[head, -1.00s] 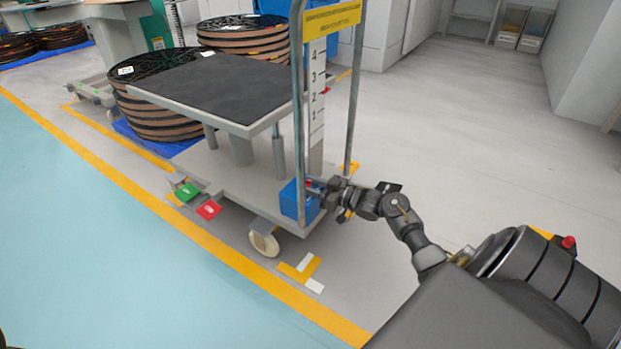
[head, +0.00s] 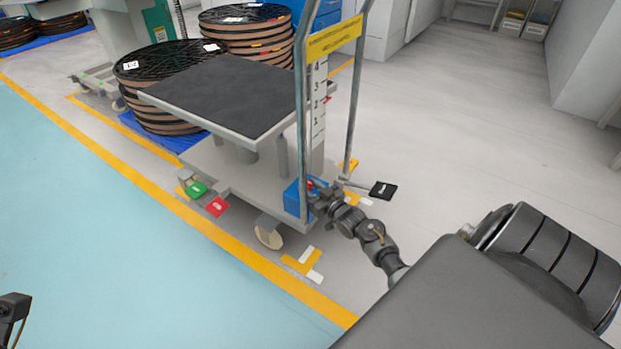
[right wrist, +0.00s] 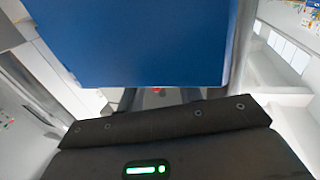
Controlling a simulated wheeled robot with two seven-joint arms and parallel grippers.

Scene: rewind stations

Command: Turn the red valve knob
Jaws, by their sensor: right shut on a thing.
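The red valve knob (head: 310,184) is small and sits at the blue box (head: 292,198) low on the lift cart's handle end. My right gripper (head: 317,193) is at the knob and is shut on it, hiding most of it. In the right wrist view, a bit of the red knob (right wrist: 156,90) shows between the two dark fingers, below the large blue box face (right wrist: 130,40). A dark part of my left arm, perhaps its gripper (head: 14,308), shows at the lower left edge, and its jaw state is unclear.
The cart's dark-topped platform (head: 222,98) and upright handle posts (head: 301,110) rise beside my right arm. Red (head: 217,207), green (head: 196,188) and black (head: 383,190) pedals stick out low. Reels (head: 150,90) stand behind. Open floor lies to the right.

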